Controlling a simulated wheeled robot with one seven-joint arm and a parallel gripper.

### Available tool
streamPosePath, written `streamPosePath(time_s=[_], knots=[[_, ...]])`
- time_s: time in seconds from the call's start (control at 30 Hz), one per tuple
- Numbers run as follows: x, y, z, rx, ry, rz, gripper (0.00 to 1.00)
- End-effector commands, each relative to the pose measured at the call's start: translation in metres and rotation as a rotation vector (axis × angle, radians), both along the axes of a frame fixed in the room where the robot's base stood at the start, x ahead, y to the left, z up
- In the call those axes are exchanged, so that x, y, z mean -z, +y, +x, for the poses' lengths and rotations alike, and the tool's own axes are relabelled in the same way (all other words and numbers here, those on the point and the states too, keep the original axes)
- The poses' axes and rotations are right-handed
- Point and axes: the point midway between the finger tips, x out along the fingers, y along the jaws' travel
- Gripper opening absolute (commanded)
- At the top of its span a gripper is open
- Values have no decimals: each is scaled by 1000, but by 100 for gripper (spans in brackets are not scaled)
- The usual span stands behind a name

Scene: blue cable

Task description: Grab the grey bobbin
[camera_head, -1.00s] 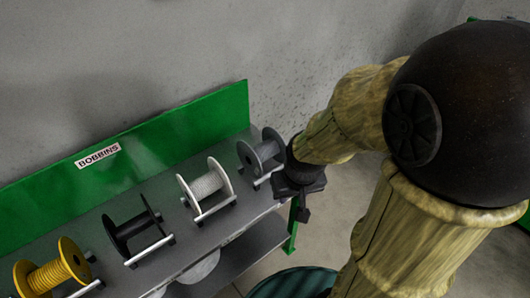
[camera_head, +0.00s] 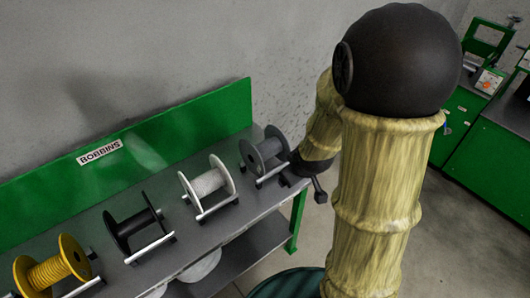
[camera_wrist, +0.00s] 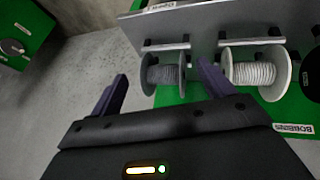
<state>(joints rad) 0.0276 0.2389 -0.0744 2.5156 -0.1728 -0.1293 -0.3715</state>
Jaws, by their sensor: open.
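The grey bobbin (camera_head: 264,149) stands on its holder at the right end of the shelf in the head view. It also shows in the wrist view (camera_wrist: 163,75), ahead of my gripper and between the directions of its two fingers, closer to the right one. My gripper (camera_wrist: 160,90) is open and empty, its two dark fingers spread apart. In the head view my gripper (camera_head: 296,183) is just right of and in front of the grey bobbin, partly hidden by my arm. I cannot tell whether a finger touches the bobbin.
A white bobbin (camera_head: 207,183) is left of the grey one, then a black bobbin (camera_head: 133,225) and a yellow bobbin (camera_head: 50,274). A green back panel (camera_head: 190,120) labelled BOBBINS rises behind the shelf. Green machines (camera_head: 487,140) stand at the far right. Open floor lies right of the shelf.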

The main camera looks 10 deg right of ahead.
Motion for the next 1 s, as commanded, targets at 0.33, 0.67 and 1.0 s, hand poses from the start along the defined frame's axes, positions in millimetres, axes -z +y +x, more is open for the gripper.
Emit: streamPosePath(time_s=[0.33, 0.67, 1.0], knots=[[56, -20, 76, -497, -300, -294, 81], [100, -16, 104, -900, -621, -575, 81], [117, -9, 98, -1080, -864, -761, 81]])
